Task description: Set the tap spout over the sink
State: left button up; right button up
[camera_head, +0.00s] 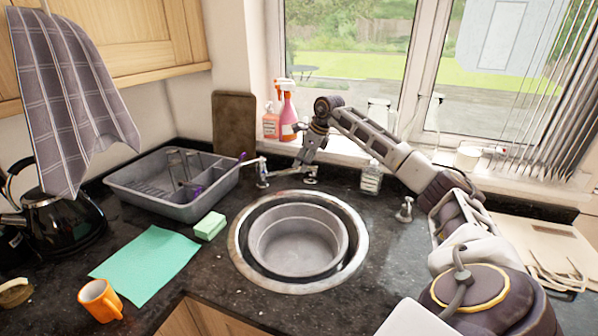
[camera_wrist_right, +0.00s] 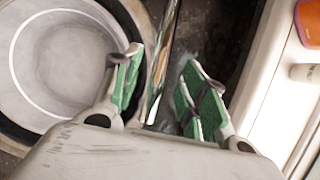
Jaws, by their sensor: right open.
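The chrome tap (camera_head: 284,173) stands behind the round sink (camera_head: 237,246). Its spout appears to point left toward the dish rack, beside the basin and not over it. In the right wrist view the spout (camera_wrist_right: 163,62) is a shiny tube between the green-padded fingers, with the sink bowl (camera_wrist_right: 62,62) to its left. My right gripper (camera_head: 300,160) is open at the tap, with its fingers on either side of the spout. Gaps show, so it is not clamped. The gripper partly hides the tap in the head view. My left gripper is not in view.
A grey dish rack (camera_head: 178,212) stands left of the tap. Pink spray bottles (camera_head: 287,112) and a clear soap bottle (camera_head: 371,180) are close to my right arm. A green sponge (camera_head: 210,226), cloth (camera_head: 146,262) and orange mug (camera_head: 100,300) lie left of the sink.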

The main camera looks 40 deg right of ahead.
aim_at(288, 173)
jog(key=shift+x, duration=2.7)
grip_shut()
